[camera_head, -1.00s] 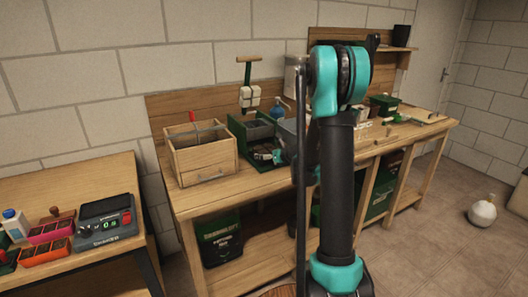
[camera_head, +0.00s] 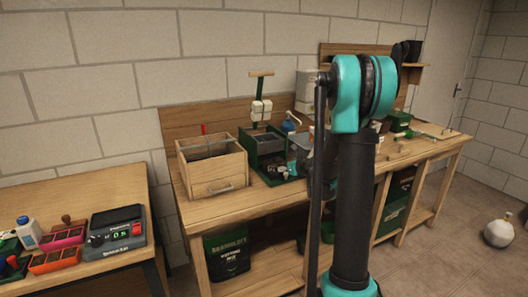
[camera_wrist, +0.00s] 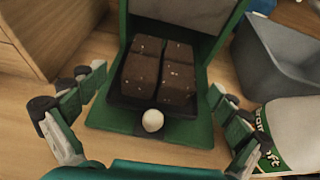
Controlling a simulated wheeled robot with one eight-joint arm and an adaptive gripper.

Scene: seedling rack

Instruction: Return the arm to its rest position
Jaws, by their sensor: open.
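My arm (camera_head: 355,200) stands upright in the middle of the head view, a black and teal link in front of the workbench. In the wrist view my gripper (camera_wrist: 158,84) is open, its jointed green, grey and black fingers spread on either side of a block of dark brown soil cubes (camera_wrist: 160,72). The cubes sit on a black plate on a green stand (camera_wrist: 185,133), with a pale round knob (camera_wrist: 153,121) in front. The fingers do not hold the cubes. In the head view my arm hides much of the gripper.
On the workbench, a wooden drawer box (camera_head: 213,172) stands left of the green press (camera_head: 262,143). A grey bin (camera_wrist: 275,55) and a white labelled container (camera_wrist: 290,130) are right of the stand. A side table (camera_head: 75,190) holds a scale (camera_head: 115,233). A pale jug (camera_head: 500,230) stands on the floor.

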